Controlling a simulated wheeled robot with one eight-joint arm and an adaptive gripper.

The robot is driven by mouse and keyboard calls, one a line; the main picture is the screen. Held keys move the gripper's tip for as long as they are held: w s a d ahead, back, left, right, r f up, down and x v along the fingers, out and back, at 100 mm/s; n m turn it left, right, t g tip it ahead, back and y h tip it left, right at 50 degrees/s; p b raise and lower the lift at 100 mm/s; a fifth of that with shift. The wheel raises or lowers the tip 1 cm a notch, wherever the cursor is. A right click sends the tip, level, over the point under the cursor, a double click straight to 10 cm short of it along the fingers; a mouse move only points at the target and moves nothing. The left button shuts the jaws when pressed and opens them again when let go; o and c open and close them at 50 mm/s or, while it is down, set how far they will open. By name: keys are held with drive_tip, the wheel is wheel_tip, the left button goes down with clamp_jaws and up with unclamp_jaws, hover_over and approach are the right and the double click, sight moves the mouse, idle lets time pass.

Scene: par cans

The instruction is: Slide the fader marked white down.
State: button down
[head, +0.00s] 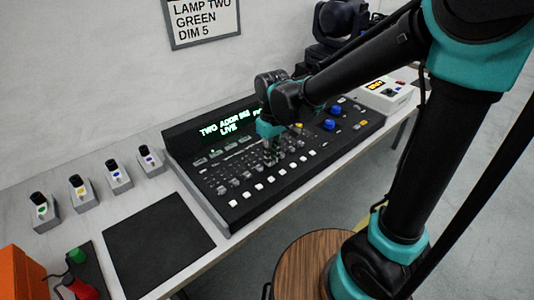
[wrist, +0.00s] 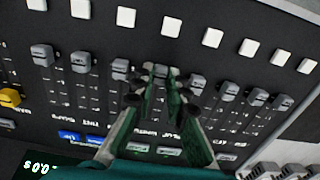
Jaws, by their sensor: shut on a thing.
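The black lighting console (head: 215,203) lies on the table, its fader bank under my gripper (head: 272,158). In the wrist view my gripper (wrist: 161,76) reaches down onto the fader row, its two green fingers closed around one grey fader cap (wrist: 160,69). The fingers hide much of that cap and its slot. The cap is about in line with its neighbours (wrist: 122,67) and (wrist: 197,83), at the slot end near the white buttons. The printed labels are upside down and small; one close to the held slot seems to read WHITE, but I cannot be sure.
White square buttons (wrist: 172,27) run beside the faders. The console display (head: 228,125) reads TWO, ADDR and LIVE. A wooden stool (head: 305,262) stands in front.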

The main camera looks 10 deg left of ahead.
drive_tip(key=c, duration=1.5)
unclamp_jaws()
wheel_tip(320, 180, up, 12)
